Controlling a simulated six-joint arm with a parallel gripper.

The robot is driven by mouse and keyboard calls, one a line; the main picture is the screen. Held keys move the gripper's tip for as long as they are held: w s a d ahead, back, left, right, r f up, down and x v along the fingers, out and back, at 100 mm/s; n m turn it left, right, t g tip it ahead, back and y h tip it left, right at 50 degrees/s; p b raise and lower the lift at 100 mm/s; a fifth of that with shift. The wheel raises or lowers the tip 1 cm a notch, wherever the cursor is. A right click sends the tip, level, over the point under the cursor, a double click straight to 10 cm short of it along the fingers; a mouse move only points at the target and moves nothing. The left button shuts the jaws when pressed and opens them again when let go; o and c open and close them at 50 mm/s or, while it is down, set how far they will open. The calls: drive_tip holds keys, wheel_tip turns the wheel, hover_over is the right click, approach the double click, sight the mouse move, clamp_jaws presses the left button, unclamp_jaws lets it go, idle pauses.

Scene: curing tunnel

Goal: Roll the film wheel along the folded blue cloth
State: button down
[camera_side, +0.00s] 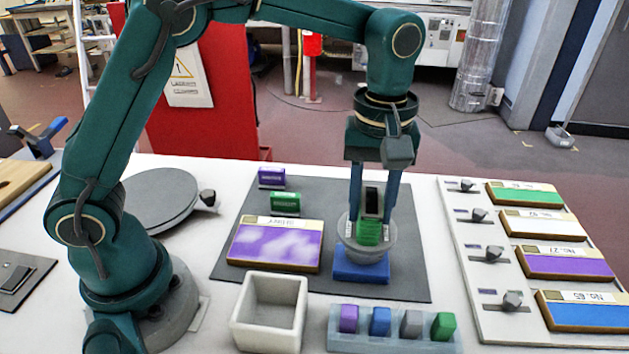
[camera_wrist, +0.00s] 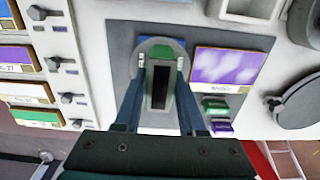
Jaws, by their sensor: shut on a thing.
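The film wheel (camera_side: 362,251) is a grey rounded piece with a green part and a dark upright handle. My gripper (camera_side: 372,215) points down and is shut on it, one finger on each side. The folded blue cloth (camera_side: 360,271) lies flat on the dark mat, directly below the wheel. The wheel overlaps the cloth's far part in the side view; I cannot tell whether they touch.
A purple panel (camera_side: 277,247) lies left of the cloth on the dark mat (camera_side: 400,280). Purple and green blocks stand behind it. A white open box (camera_side: 270,312) and a tray (camera_side: 392,342) of coloured blocks stand in front. A rack of coloured panels (camera_side: 462,240) is at right.

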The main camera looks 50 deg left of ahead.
drive_tip(key=shift+w+d, duration=0.35)
drive_tip(key=shift+d, duration=0.05)
drive_tip(key=shift+w, duration=0.1)
drive_tip(key=shift+w+d, duration=0.3)
drive_tip(key=shift+d, duration=0.1)
drive_tip(key=shift+w, duration=0.1)
drive_tip(key=shift+w+d, duration=0.2)
drive_tip(key=shift+d, duration=0.15)
drive_tip(key=shift+r, duration=1)
